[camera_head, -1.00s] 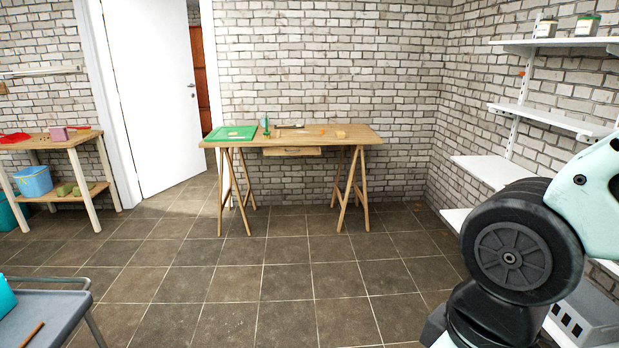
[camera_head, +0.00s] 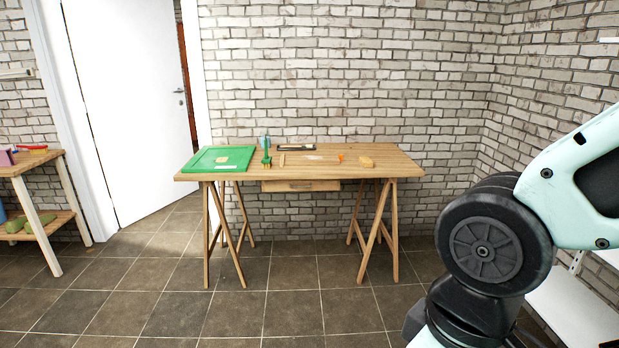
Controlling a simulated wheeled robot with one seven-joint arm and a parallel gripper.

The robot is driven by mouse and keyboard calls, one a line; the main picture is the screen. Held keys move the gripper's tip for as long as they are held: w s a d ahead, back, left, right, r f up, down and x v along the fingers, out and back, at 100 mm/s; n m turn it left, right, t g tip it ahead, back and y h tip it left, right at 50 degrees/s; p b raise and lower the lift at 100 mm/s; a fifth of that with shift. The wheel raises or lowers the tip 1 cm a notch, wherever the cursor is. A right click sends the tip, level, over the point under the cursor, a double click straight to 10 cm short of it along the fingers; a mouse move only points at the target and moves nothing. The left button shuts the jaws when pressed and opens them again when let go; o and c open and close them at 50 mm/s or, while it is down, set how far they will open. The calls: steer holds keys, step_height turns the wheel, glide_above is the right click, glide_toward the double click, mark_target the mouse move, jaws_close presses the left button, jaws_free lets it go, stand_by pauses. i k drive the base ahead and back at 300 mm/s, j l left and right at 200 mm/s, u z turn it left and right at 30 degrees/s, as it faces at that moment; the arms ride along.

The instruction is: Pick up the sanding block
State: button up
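A trestle workbench (camera_head: 330,172) with a wooden top stands ahead against the brick wall. A small tan-yellow block (camera_head: 366,162) lies on its right part; it may be the sanding block, but it is too small to tell. A green tray or mat (camera_head: 219,158) lies at the left end, with a small pale piece (camera_head: 222,160) on it. My arm fills the right side of the view. My gripper is out of view.
On the bench are a green upright item (camera_head: 266,157), an orange bit (camera_head: 341,157) and a dark flat tool (camera_head: 297,147). Another bench (camera_head: 30,160) stands at the left, white shelving (camera_head: 575,300) at the right. The tiled floor (camera_head: 300,300) ahead is clear.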

mark_target(366, 162)
steer(key=i, duration=2)
steer(key=i+z, duration=0.2)
steer(key=i, duration=0.35)
steer(key=i+j+z, duration=0.2)
steer(key=i, duration=0.3)
steer(key=i+j+z, duration=0.2)
steer(key=i, duration=0.35)
